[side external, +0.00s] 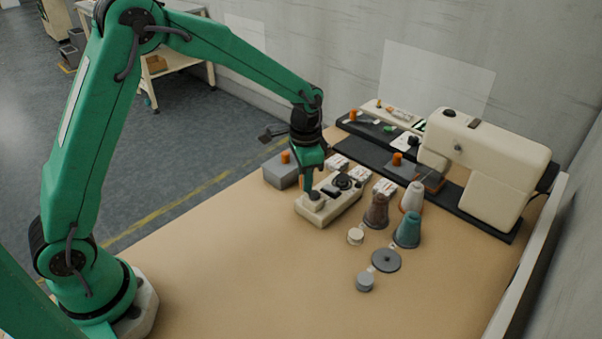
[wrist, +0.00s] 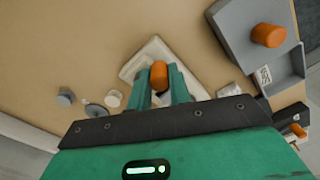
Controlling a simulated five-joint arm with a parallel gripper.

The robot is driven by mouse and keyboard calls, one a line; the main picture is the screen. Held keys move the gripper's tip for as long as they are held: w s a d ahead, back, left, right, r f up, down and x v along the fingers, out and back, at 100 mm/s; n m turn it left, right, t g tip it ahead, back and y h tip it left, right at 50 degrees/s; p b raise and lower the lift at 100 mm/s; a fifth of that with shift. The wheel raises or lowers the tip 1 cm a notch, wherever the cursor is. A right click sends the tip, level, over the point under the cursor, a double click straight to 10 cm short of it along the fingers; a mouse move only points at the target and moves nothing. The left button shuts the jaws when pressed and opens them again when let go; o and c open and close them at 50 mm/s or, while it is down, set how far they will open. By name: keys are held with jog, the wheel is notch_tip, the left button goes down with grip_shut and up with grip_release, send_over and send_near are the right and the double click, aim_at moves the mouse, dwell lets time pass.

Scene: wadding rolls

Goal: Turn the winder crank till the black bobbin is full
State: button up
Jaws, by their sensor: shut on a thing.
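The winder is a cream block (side external: 328,209) with dark round parts on top, on the tan table. A black round piece (side external: 343,181) sits at its far end; it looks like the bobbin, but how full it is cannot be told. My gripper (side external: 308,190) points down at the winder's left end. In the wrist view, my gripper (wrist: 160,82) is shut on an orange knob (wrist: 159,72), the crank's handle, above the cream base (wrist: 152,47). The crank arm and the bobbin are hidden there by my fingers.
A grey box (side external: 282,175) with an orange knob stands just behind my gripper. A cream sewing machine (side external: 500,165) is at the back right.

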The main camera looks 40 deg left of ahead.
jog(key=shift+w+d, duration=0.1)
jog(key=shift+w, duration=0.05)
jog(key=shift+w+d, duration=0.3)
jog(key=shift+w, duration=0.5)
jog(key=shift+w+d, duration=0.45)
jog(key=shift+d, duration=0.35)
jog(key=shift+s+d+f, duration=0.1)
jog(key=shift+d, duration=0.8)
